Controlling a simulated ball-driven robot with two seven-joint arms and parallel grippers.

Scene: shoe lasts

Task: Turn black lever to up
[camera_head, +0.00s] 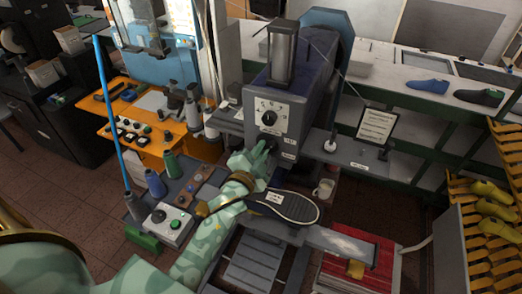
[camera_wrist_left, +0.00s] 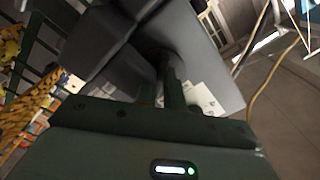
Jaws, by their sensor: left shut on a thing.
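The grey machine head (camera_head: 285,105) stands near the middle of the head view. A dial with a round black knob (camera_head: 268,118) is on its front. My left gripper (camera_head: 264,152) reaches up to the lower front of this machine, just below the dial. In the left wrist view its fingers (camera_wrist_left: 172,92) are closed at a thin dark part (camera_wrist_left: 162,62) beneath the grey housing. This seems to be the black lever; the gripper hides most of it in the head view, and I cannot tell its exact angle. My right gripper is not in view.
A dark shoe sole (camera_head: 285,206) lies just right of my left forearm. A rack with yellow lasts (camera_head: 490,190) stands far right.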

